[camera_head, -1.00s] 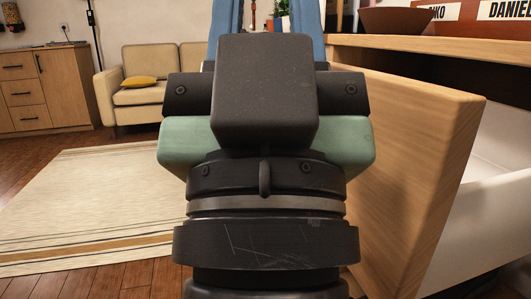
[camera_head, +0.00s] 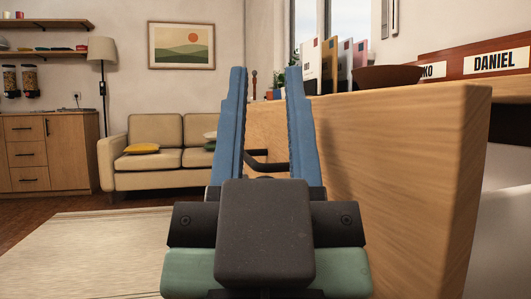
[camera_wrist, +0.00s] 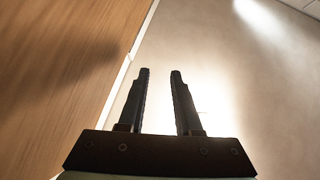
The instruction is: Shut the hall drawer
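The drawer with the pale wooden front (camera_head: 405,150) stands open on the right in the head view, and part of its white inside (camera_head: 505,220) shows behind the front. A dark bar handle (camera_head: 266,165) sticks out from the front and shows between my fingers in the head view. My gripper (camera_head: 266,72) is open, with its two blue fingers apart and nothing held. It is left of the drawer front, on its outer side. In the wrist view, my gripper (camera_wrist: 160,73) shows open and empty, beside the wooden front (camera_wrist: 60,70) at left. The handle is not seen there.
A brown bowl (camera_head: 388,78), upright folders and a nameplate (camera_head: 495,62) reading DANIEL are above the drawer. A beige sofa (camera_head: 130,165), a floor lamp (camera_head: 102,60) and a wooden cabinet (camera_head: 50,150) stand farther back. The rug (camera_head: 90,245) at left is clear.

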